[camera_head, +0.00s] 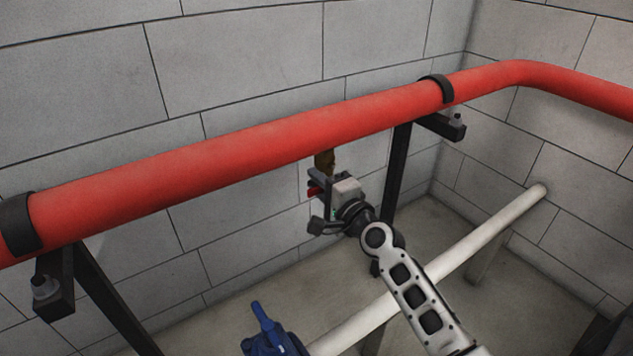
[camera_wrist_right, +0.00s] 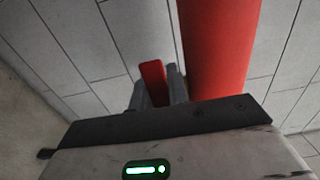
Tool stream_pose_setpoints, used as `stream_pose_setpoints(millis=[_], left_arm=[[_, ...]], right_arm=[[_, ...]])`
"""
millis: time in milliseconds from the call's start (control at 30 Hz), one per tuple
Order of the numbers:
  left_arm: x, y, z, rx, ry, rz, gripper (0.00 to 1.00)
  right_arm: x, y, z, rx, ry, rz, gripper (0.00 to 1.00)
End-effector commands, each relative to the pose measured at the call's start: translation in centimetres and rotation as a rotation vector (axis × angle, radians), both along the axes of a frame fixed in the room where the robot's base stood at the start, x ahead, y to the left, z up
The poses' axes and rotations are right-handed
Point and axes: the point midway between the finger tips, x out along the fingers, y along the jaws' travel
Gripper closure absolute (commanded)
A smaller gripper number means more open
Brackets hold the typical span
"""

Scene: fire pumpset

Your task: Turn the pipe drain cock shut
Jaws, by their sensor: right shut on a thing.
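The drain cock has a brass body (camera_head: 325,160) hanging under the big red pipe (camera_head: 240,142). Its red handle (camera_head: 314,191) shows at the left of my right gripper (camera_head: 319,184). In the right wrist view, the red handle (camera_wrist_right: 152,80) stands between the two grey fingers of my right gripper (camera_wrist_right: 158,88), which are shut on it. The red pipe (camera_wrist_right: 222,45) runs close by on the right there. The brass body is not visible in the wrist view, and the gripper partly hides the cock in the head view. My left gripper is in neither view.
Black brackets (camera_head: 396,165) carry the red pipe along a grey block wall (camera_head: 235,65). A thinner white pipe (camera_head: 470,245) runs low beneath my right arm. A blue object with a lever (camera_head: 272,335) stands at the bottom.

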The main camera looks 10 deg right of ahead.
Motion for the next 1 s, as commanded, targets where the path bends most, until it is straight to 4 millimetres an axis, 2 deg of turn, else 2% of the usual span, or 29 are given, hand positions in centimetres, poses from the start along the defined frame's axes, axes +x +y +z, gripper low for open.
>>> stream_pose_setpoints(millis=[200,233,300,667,867,1000], left_arm=[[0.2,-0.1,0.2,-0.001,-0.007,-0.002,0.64],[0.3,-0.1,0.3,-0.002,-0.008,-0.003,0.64],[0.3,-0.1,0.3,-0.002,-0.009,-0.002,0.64],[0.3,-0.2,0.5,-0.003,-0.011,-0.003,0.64],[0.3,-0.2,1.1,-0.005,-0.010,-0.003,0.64],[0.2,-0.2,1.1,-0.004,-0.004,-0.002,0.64]], right_arm=[[0.0,0.1,0.2,0.010,0.000,0.001,1.00],[0.0,0.1,0.2,0.011,0.000,0.001,0.80],[0.0,0.1,0.2,0.010,0.000,0.001,0.61],[-0.4,-0.1,0.1,0.004,0.001,0.000,0.61],[-3.2,-1.3,0.1,0.002,0.002,-0.001,0.61],[-6.5,-2.6,-0.1,0.002,0.003,0.000,0.61]])
